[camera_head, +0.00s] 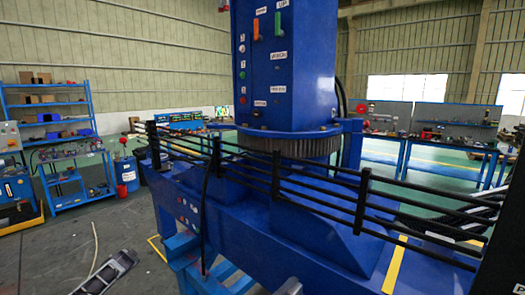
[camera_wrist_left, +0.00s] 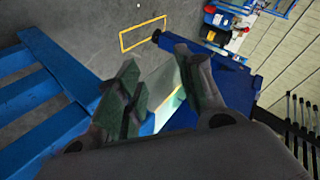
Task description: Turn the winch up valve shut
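The blue crane column (camera_head: 288,85) stands upright in the middle of the head view. Its front carries an orange handle (camera_head: 256,28) and a green handle (camera_head: 278,23), both upright, side by side near the top. A label above the green handle reads "UP"; the label below them is too small to read surely. I cannot tell from the labels which is the winch up valve. My left gripper (camera_wrist_left: 165,98) shows in the left wrist view with its fingers apart and nothing held between them. It is away from the handles. My right gripper is not in view.
Black railings (camera_head: 275,175) cross in front of the column above the blue base (camera_head: 240,220). A blue slatted frame (camera_wrist_left: 35,100) lies beside my left gripper in the wrist view. A blue shelf (camera_head: 50,125) stands at left.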

